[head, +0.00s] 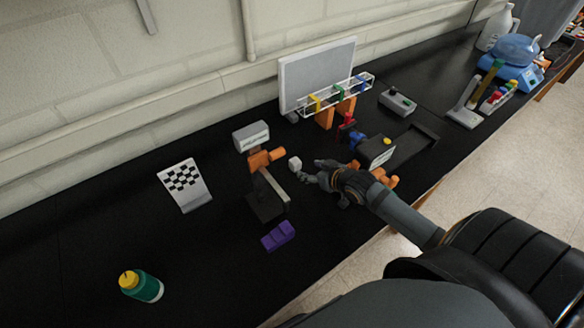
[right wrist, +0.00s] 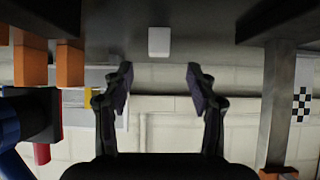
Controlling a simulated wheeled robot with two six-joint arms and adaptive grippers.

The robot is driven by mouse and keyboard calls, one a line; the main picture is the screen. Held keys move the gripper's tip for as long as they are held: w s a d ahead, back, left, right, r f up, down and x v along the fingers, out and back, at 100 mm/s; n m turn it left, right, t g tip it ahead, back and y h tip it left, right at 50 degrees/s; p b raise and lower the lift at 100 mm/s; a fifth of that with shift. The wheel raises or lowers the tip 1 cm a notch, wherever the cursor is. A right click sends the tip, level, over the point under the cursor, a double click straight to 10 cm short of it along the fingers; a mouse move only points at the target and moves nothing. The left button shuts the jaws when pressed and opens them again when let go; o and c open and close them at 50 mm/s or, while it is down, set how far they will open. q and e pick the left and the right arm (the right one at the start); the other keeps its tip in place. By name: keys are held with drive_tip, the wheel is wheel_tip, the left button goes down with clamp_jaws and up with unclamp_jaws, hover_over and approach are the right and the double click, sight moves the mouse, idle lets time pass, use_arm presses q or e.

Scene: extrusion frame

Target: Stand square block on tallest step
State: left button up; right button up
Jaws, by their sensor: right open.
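A small white square block (head: 295,163) shows near the middle of the head view, just left of my right gripper. The block also shows in the right wrist view (right wrist: 159,41), past the fingertips and centred between them. My right gripper (head: 312,174) is open and empty, its fingers pointing towards the block without touching it. Its two dark fingers stand well apart in the right wrist view (right wrist: 159,80). A purple stepped piece (head: 278,236) lies on the black bench, below and left of the gripper. Its individual steps are hard to make out. My left gripper is out of view.
An orange and grey stand (head: 265,205) is close left of the block. A rack of coloured tubes (head: 335,95) is behind, and a dark grey tray-like device (head: 408,150) is right. A checkered plate (head: 184,184) and green bottle (head: 146,287) stand left.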

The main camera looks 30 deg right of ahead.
sight(298, 164)
drive_tip(key=shift+w+a, duration=0.1)
drive_tip(key=shift+w, duration=0.05)
drive_tip(key=x, duration=0.4)
drive_tip(key=shift+w+d+f, duration=0.2)
drive_tip(key=shift+w+d, duration=0.1)
drive_tip(key=shift+d, duration=0.1)
drive_tip(key=shift+w+a+f, duration=0.2)
drive_tip(key=shift+w+a, duration=0.1)
drive_tip(key=shift+w, duration=0.3)
drive_tip(key=p+x, duration=0.1)
drive_tip(key=x, duration=0.3)
drive_tip(key=shift+w+a+f, duration=0.1)
drive_tip(key=shift+w+f, duration=0.05)
drive_tip(key=shift+w, duration=0.15)
drive_tip(key=shift+s, duration=0.15)
drive_tip(key=c, duration=0.4)
clamp_jaws()
